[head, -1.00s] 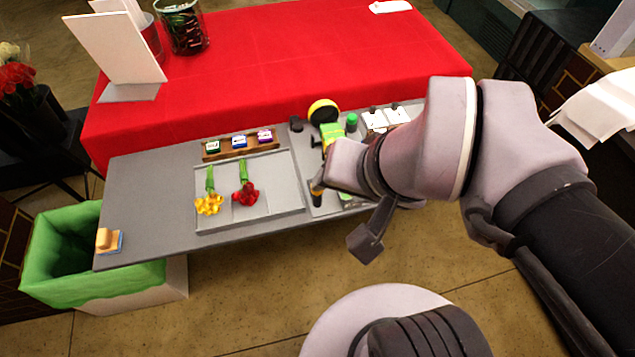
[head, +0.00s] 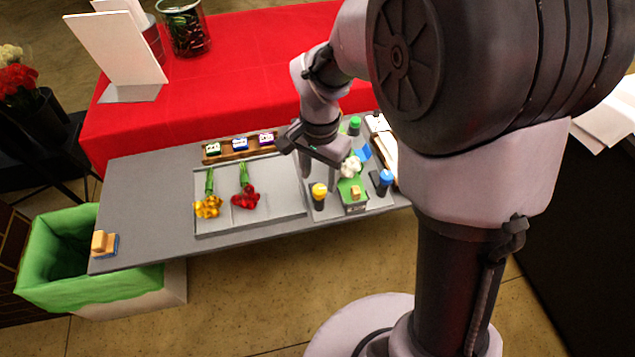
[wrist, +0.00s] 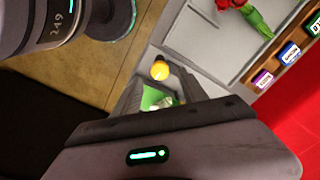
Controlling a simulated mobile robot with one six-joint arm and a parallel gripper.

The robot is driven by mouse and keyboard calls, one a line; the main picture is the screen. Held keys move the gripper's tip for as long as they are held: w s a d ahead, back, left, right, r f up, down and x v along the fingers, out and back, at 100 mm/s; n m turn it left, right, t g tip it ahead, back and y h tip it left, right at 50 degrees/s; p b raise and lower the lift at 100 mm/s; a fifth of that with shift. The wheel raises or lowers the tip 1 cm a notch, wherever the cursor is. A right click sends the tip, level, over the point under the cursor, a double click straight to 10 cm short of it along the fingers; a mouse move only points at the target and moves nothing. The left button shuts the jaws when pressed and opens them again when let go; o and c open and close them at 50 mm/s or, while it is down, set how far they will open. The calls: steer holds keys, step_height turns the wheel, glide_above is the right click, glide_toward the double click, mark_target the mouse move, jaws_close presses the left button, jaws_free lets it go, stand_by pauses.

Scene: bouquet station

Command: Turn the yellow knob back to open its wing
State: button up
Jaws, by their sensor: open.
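The yellow knob (head: 319,190) stands upright on a black base at the front left of the grey station tray. It also shows in the wrist view (wrist: 160,71), beyond the fingers. My gripper (head: 322,170) is open above and behind the knob, apart from it as far as I can tell. Its fingers frame the green holder in the wrist view (wrist: 162,90). The green holder (head: 352,204) has a blue wing (head: 363,154) and a white flower head (head: 350,168). I cannot make out a yellow wing; my gripper hides part of the holder.
A blue knob (head: 386,177) stands right of the holder, and a green knob (head: 355,123) behind. A yellow flower (head: 208,207) and a red flower (head: 246,199) lie on the left tray (head: 285,212). A green-lined bin (head: 38,262) stands at left.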

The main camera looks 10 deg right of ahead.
mark_target(319, 189)
step_height(319, 189, down, 4)
steer(key=shift+f+b, duration=0.1)
steer(key=shift+b, duration=0.45)
jaws_close()
